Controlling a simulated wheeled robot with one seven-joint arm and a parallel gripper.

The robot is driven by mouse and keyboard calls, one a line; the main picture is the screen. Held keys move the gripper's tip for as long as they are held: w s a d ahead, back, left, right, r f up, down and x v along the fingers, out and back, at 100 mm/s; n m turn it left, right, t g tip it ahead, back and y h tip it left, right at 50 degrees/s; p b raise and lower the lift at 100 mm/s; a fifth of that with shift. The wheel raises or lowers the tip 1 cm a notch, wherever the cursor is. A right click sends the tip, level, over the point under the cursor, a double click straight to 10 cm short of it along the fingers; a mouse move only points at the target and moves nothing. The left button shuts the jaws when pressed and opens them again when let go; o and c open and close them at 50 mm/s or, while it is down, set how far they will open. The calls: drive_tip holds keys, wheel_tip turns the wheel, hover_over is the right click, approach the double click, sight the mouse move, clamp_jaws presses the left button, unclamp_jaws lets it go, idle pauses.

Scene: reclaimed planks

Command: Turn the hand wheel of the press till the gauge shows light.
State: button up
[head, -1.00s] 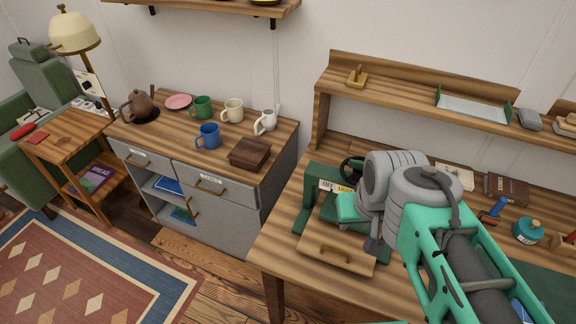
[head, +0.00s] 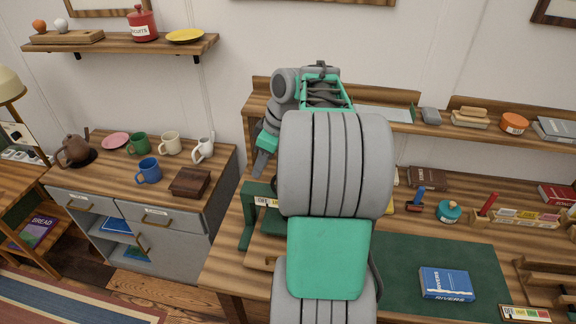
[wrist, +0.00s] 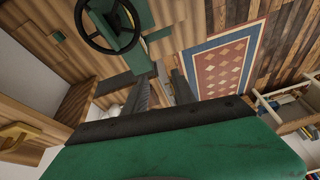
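The green press (head: 247,228) stands on the wooden workbench, partly behind my arm in the head view. Its pale gauge strip (head: 265,201) faces forward; part of it is covered, and I cannot read the indicated level. The black hand wheel (wrist: 111,49) shows in the upper left of the wrist view, with spokes and a green part behind it. The wheel is hidden in the head view. My gripper (head: 262,165) is above the press's left part. In the wrist view its two dark fingers (wrist: 160,92) are apart with a gap between them, beside the wheel and not around it.
A grey cabinet (head: 175,245) with mugs and a brown box (head: 190,182) stands at left. A shelf (head: 390,124) runs behind the bench.

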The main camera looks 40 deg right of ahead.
drive_tip(key=s+d+f+n, duration=0.15)
drive_tip(key=s+d, duration=0.25)
drive_tip(key=d, duration=0.7)
drive_tip(key=shift+n+y, duration=0.25)
drive_tip(key=shift+y, duration=0.15)
drive_tip(key=x, duration=0.6)
drive_tip(key=shift+w+a+f+p, duration=0.1)
drive_tip(key=shift+w+f+p, duration=0.1)
drive_tip(key=shift+w+p, duration=0.15)
drive_tip(key=shift+a+f, duration=0.1)
drive_tip(key=shift+f, duration=0.3)
clamp_jaws()
